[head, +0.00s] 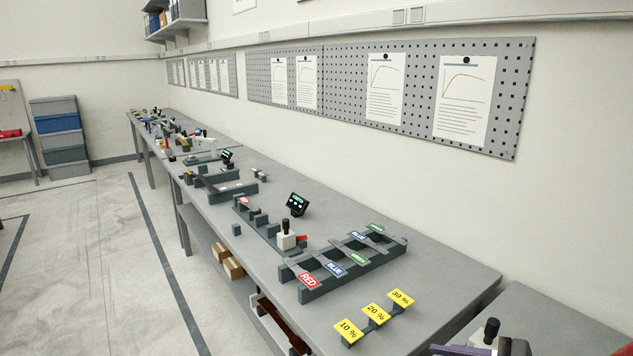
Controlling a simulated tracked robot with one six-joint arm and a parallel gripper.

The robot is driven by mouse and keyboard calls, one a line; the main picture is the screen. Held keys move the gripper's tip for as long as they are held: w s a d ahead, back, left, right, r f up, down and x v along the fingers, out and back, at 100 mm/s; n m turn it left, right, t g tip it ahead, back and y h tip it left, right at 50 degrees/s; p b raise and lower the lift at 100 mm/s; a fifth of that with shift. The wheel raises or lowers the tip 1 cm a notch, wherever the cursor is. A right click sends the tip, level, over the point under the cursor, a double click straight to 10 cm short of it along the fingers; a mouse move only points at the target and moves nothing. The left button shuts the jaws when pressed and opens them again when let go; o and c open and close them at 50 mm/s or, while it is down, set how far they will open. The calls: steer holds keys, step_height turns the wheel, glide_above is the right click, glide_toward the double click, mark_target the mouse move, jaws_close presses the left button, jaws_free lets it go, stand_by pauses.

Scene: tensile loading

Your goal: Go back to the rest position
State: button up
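My gripper is not in view in the head view, and I cannot see whether it holds anything. The long grey bench (450,285) runs from the lower right to the far left. A dark rack (352,264) on it holds flat specimens with red, blue and green labels, among them one marked RED (308,280). Yellow tags (376,313) marked 10 %, 20 % and 30 % stand in front of the rack. A test device with a white block and black knob (287,238) stands left of the rack, with a small display (297,204) behind it.
A second grey surface (560,325) at the lower right carries a black-knobbed device (490,332), cut off by the frame edge. More devices (200,150) line the bench farther away. Stacked bins (60,135) stand at the far left. The floor (90,270) left of the bench is clear.

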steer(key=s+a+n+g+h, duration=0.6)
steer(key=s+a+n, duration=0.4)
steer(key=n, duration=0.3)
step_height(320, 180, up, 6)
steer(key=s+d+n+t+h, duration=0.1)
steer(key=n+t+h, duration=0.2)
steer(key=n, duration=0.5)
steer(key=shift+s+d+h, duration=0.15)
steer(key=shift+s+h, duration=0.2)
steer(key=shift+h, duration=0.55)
